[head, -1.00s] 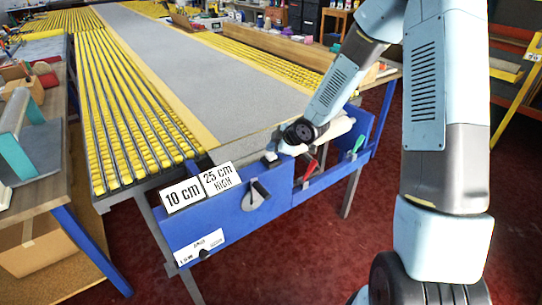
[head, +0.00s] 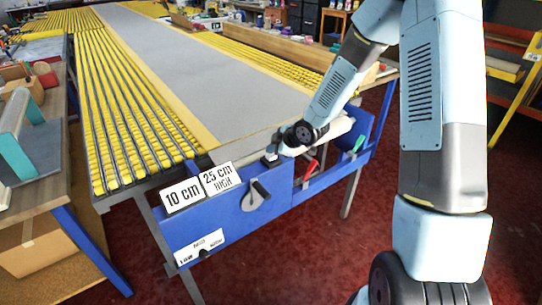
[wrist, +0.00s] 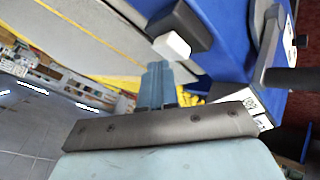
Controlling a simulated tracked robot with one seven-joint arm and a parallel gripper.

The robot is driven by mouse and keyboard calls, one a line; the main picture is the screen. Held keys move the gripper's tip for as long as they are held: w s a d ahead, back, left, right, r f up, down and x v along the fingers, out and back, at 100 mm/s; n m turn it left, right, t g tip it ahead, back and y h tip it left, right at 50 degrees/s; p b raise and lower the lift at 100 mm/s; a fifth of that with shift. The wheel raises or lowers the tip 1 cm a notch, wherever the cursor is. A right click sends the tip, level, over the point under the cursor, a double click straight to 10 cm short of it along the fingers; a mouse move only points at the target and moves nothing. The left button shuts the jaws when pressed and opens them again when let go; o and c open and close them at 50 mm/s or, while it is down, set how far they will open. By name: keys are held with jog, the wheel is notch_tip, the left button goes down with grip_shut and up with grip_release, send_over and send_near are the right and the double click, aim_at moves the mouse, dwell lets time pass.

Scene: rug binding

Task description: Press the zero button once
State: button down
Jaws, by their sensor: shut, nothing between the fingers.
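A small white button (wrist: 172,46) on a black housing (wrist: 180,26) shows in the wrist view, at the blue machine front; I take it for the zero button, though no marking on it can be read. My gripper (wrist: 157,66) is shut and empty, its fingertips just below the button in that picture. I cannot tell whether they touch it. In the head view my gripper (head: 277,154) is low at the top edge of the blue panel (head: 222,222). The dark housing (head: 271,160) shows small there, right by the gripper.
A lever (head: 259,192) sits on the blue panel, beside the signs "10 cm" (head: 182,196) and "25 cm high" (head: 220,178). A red-handled tool (head: 311,170) and a green-handled one (head: 358,144) are in the open tray. A workbench (head: 45,165) stands at left.

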aim_at(273, 156)
jog(key=shift+f, duration=0.6)
dwell(1.0)
dwell(0.3)
jog(key=shift+r, duration=1.05)
jog(key=shift+r, duration=0.1)
jog(key=shift+r, duration=2.4)
